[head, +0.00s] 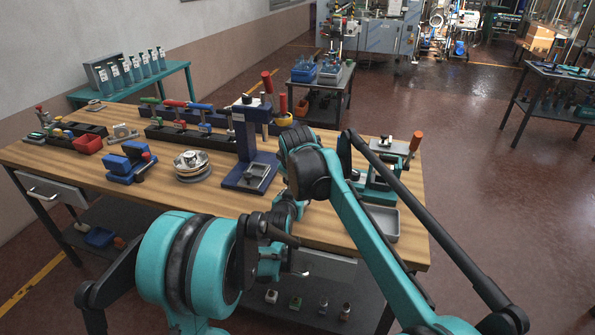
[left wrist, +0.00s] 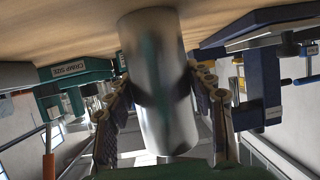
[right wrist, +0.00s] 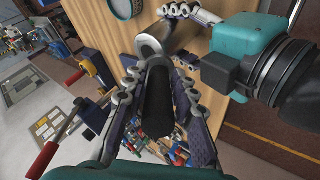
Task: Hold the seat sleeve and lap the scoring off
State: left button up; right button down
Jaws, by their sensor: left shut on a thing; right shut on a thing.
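The seat sleeve (left wrist: 158,95) is a smooth grey metal cylinder. My left gripper (left wrist: 160,75) is shut on it, one finger on each side, close to the wooden bench top. My right gripper (right wrist: 158,75) is shut on a dark cylindrical handle (right wrist: 157,100), which looks like the lapping tool. In the right wrist view the sleeve's grey metal end (right wrist: 148,45) lies just beyond the handle, by my left fingers (right wrist: 190,12). I cannot tell whether the tool is inside the sleeve, and no scoring shows.
On the wooden bench (head: 215,195) stand a blue press (head: 248,150), a round metal piece (head: 192,165), a blue vise (head: 128,162) and a red bin (head: 88,145). A grey tray (head: 383,223) lies at the right end. The front left of the bench is clear.

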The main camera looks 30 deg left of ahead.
jog(key=w, duration=0.4)
jog(key=w+d, duration=0.1)
jog(key=w, duration=0.1)
jog(key=shift+r, duration=0.3)
notch_tip(320, 180, up, 8)
dwell(0.4)
jog(key=shift+f, duration=0.2)
jog(key=shift+g, duration=0.7)
jog(key=shift+w+a+f, duration=0.15)
jog(key=shift+f, duration=1.6)
jog(key=shift+w+a+f, duration=0.1)
jog(key=shift+a+f, duration=0.05)
jog(key=shift+f, duration=1.6)
jog(key=shift+f, duration=0.4)
